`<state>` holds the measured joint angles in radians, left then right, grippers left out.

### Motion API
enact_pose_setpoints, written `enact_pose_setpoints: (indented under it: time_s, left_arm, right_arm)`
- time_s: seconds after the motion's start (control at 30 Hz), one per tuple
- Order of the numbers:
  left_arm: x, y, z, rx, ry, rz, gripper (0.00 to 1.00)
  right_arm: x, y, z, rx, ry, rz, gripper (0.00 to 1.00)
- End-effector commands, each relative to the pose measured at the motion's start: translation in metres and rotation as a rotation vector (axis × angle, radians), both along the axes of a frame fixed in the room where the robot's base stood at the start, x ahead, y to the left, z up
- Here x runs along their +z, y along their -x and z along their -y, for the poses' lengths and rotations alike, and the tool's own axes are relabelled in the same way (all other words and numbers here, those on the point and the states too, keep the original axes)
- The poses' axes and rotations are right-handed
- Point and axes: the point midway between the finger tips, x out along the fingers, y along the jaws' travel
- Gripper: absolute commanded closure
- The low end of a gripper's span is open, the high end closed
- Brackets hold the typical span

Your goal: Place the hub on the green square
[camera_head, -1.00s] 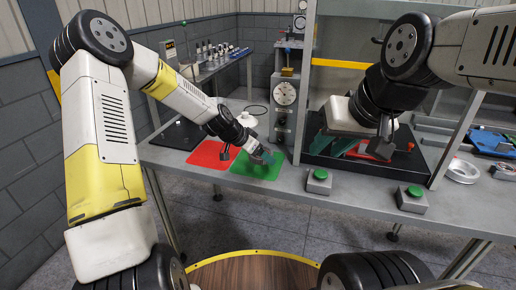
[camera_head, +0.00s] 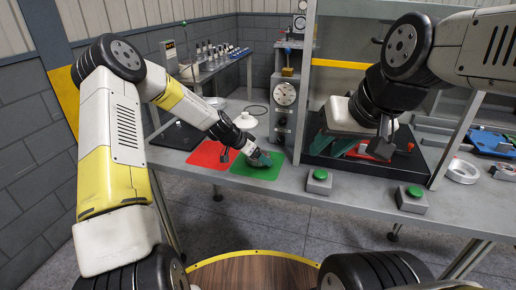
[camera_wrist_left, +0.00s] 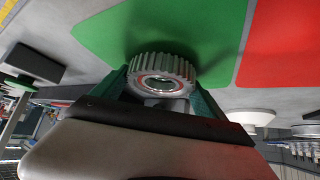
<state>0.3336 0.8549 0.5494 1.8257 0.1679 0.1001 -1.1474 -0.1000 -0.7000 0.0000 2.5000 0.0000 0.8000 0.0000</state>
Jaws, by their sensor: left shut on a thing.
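The hub (camera_wrist_left: 160,76) is a grey toothed ring with a bright inner bore. In the left wrist view it sits between the fingers of my left gripper (camera_wrist_left: 158,92), which is shut on it. The green square (camera_head: 257,168) lies on the bench, and it fills the upper middle of the left wrist view (camera_wrist_left: 110,35). The hub is over or on the green square; I cannot tell whether it touches. In the head view my left gripper (camera_head: 262,158) covers the hub. My right gripper (camera_head: 382,148) is over the black tray; its fingers are partly seen.
A red square (camera_head: 208,155) lies left of the green one. A dial gauge stand (camera_head: 284,105) is behind. Two green-button boxes (camera_head: 319,181) (camera_head: 412,199) stand near the bench's front edge. A black tray (camera_head: 420,170) with green parts is at the right.

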Motion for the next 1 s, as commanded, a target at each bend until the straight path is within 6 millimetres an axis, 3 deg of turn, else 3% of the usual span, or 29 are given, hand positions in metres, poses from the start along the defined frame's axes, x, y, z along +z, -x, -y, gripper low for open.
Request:
enact_pose_setpoints:
  time_s: [0.1, 0.13, 0.2, 0.57, 1.0]
  left_arm:
    - [-0.001, -0.001, 0.000, 0.001, 0.000, 0.003, 0.90]
    - [-0.002, 0.000, 0.000, 0.000, 0.000, 0.000, 0.13]
    - [-0.002, 0.000, 0.000, 0.000, 0.000, 0.000, 0.00]
    - [0.006, 0.002, -0.004, 0.001, 0.000, 0.001, 0.00]
    - [0.071, 0.038, -0.051, 0.003, -0.002, 0.002, 0.00]
  right_arm:
    - [0.000, 0.000, 0.000, 0.000, 0.000, 0.000, 0.68]
    - [0.000, 0.000, 0.000, 0.000, 0.000, 0.000, 0.68]
    - [0.000, 0.000, 0.000, 0.000, 0.000, 0.000, 0.68]
    - [0.000, 0.000, 0.000, 0.000, 0.000, 0.000, 0.68]
    - [0.000, 0.000, 0.000, 0.000, 0.000, 0.000, 0.68]
